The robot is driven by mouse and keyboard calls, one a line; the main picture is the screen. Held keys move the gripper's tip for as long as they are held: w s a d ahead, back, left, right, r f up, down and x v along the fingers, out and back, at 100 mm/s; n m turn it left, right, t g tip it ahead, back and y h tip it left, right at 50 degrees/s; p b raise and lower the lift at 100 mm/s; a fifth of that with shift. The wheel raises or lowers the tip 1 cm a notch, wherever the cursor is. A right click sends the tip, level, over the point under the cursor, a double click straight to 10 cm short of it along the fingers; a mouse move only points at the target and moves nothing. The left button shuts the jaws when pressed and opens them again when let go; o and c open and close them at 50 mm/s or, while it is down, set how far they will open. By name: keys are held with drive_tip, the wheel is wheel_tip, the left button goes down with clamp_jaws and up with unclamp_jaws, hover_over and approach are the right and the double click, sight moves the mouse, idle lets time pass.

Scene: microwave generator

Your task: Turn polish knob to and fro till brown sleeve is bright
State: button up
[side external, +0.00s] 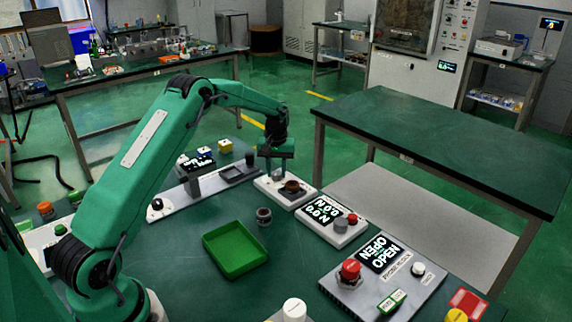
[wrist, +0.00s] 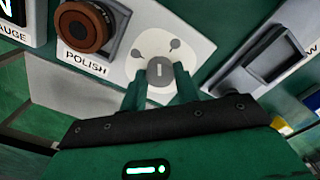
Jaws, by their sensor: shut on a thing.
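The polish unit (side external: 274,183) is a white panel that stands beyond the green tray in the side view. In the wrist view its round grey polish knob (wrist: 159,71) sits in a white dial plate with dark marks around it. My gripper (wrist: 160,84) is shut on the knob, one finger on each side. In the side view my gripper (side external: 271,168) points down at the panel and hides the knob. The brown sleeve (wrist: 84,26) sits in a dark round seat beside the POLISH label; it looks dull brown. The side view also shows the sleeve (side external: 293,186) close to my gripper.
A gauge unit (side external: 325,218) with a display and red button stands to the right. A grey slotted fixture (side external: 238,173) is on the left. An empty green tray (side external: 234,250) and a small dark ring-shaped part (side external: 264,214) lie in front. A control panel (side external: 383,270) reads OPEN.

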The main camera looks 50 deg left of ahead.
sight(277, 173)
drive_tip(key=m, duration=0.6)
drive_tip(key=shift+r, duration=0.1)
drive_tip(key=shift+m, duration=0.3)
drive_tip(key=o, duration=1)
drive_tip(key=shift+c, duration=0.2)
drive_tip(key=shift+r, duration=3.9)
